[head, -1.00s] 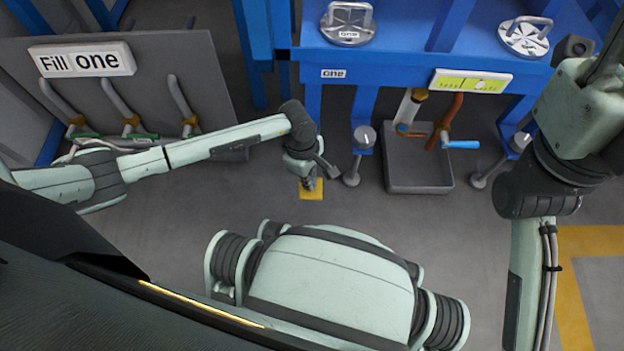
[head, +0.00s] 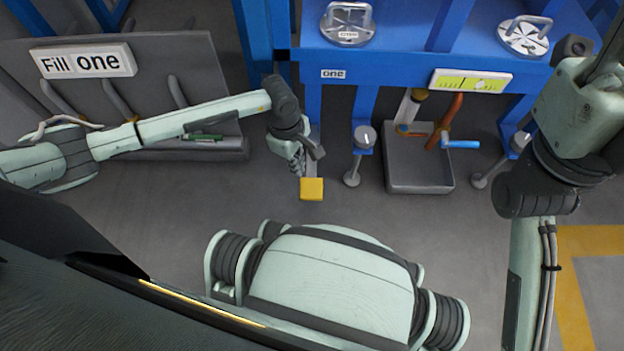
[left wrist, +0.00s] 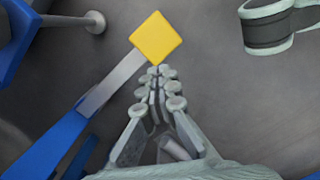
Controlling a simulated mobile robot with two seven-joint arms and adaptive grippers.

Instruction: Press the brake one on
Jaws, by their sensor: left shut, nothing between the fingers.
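The brake pedal is a yellow square pad (head: 312,188) on a grey lever, under the blue frame and below a label reading "one" (head: 333,74). It also shows in the left wrist view (left wrist: 156,38), its lever running down-left to a blue bar. My left gripper (head: 300,170) is shut and empty, just behind and to the left of the pad. In the left wrist view its closed fingertips (left wrist: 160,74) lie right at the pad's near corner; I cannot tell whether they touch. My right gripper is out of view.
A grey bin (head: 420,180) stands right of the pedal, below orange and blue handles. A grey post with a round foot (head: 352,178) is between them. A "Fill one" sign (head: 82,61) tops a grey panel at left. The floor before the pedal is clear.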

